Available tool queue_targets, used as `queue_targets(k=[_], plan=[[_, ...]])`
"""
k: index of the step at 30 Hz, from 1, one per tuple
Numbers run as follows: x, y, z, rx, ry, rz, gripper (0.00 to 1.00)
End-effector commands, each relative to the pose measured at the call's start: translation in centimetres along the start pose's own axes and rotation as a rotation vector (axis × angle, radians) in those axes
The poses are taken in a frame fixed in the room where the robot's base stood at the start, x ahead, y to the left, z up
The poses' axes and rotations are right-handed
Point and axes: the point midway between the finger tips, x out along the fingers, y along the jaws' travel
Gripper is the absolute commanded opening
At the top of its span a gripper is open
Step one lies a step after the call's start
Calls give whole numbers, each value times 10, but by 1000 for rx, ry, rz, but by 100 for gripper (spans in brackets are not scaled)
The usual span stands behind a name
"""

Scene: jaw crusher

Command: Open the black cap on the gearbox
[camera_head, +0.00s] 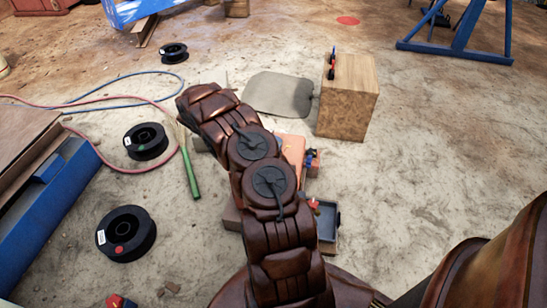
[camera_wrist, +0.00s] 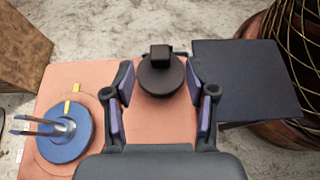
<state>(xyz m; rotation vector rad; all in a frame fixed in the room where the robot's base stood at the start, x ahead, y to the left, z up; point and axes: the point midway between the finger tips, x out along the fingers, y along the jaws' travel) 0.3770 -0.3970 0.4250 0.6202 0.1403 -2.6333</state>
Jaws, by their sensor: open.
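The gearbox (camera_wrist: 80,85) is a salmon-orange block, seen from above in the wrist view. In the head view only part of the gearbox (camera_head: 293,150) shows beside my arm. The black cap (camera_wrist: 161,78) is a round disc with a raised square knob, near the gearbox's far edge in the wrist view. My gripper (camera_wrist: 161,68) is open, with one finger on each side of the cap. Gaps show between the fingers and the cap, and I cannot tell how high the fingers are. My arm hides the gripper and cap in the head view.
A blue disc with a grey handle (camera_wrist: 68,135) sits left on the gearbox; a dark flat panel (camera_wrist: 245,80) lies right. A wooden block (camera_head: 347,98) stands behind the gearbox. Black spools (camera_head: 126,234), a green-handled brush (camera_head: 190,174) and hoses (camera_head: 100,98) lie left. Floor at right is clear.

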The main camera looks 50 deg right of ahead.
Motion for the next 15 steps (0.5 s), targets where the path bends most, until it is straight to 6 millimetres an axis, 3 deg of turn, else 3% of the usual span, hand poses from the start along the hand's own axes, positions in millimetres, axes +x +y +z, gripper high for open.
queue_targets(k=[5, 15], plan=[[-17, 0, -1, 0, -1, 2, 56], [-72, 0, -1, 1, 3, 3, 56]])
